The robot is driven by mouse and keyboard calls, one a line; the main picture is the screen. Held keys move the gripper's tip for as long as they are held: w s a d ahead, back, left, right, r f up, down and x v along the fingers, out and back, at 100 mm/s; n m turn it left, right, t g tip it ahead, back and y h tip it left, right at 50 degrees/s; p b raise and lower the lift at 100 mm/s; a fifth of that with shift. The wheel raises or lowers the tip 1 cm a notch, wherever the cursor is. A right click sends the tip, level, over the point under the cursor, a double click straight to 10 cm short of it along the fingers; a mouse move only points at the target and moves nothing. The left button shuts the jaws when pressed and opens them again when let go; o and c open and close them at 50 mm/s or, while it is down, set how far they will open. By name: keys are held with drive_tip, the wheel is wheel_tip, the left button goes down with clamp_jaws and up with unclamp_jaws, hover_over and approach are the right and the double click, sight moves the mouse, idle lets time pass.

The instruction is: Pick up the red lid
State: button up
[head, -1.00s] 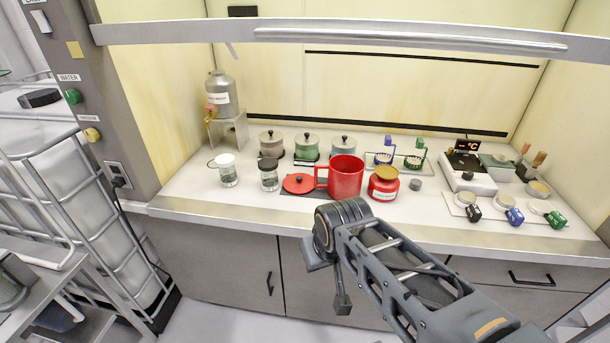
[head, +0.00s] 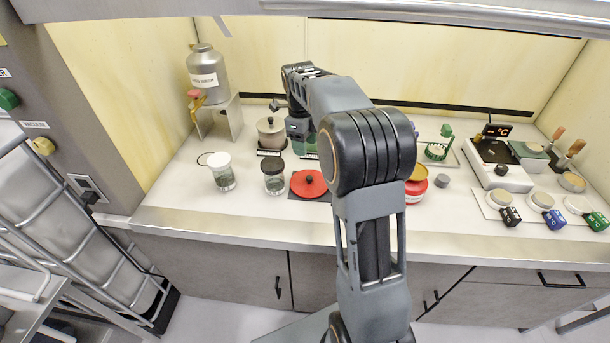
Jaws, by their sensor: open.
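The red lid (head: 299,187) lies flat on the white worktop, with a black knob on top. My gripper (head: 281,104) is at the far end of my forearm, above the back row of pots and behind the lid in the picture. It is open and apart from the lid. Only a small dark part of it shows clearly. The red mug that stood beside the lid is hidden behind my arm.
A white-capped jar (head: 223,178) and a black-capped jar (head: 274,180) stand left of the lid. A grey-beige pot (head: 271,137) stands behind them. A red jar (head: 416,187) is partly hidden right of my elbow. The hood sash bar (head: 450,8) crosses the top.

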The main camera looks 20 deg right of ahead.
drive_tip(key=w+m, duration=0.2)
hover_over(309, 177)
drive_tip(key=f, duration=0.8)
drive_tip(key=shift+w+f, duration=0.1)
drive_tip(key=shift+w, duration=0.15)
drive_tip(key=shift+s+f+p, duration=0.15)
drive_tip(key=shift+f+p, duration=0.25)
drive_tip(key=shift+f, duration=1.2)
drive_tip(key=shift+s+f+p, duration=0.1)
drive_tip(key=shift+f+p, duration=0.3)
drive_tip(key=shift+f, duration=1.15)
drive_tip(key=shift+c, duration=0.5)
clamp_jaws()
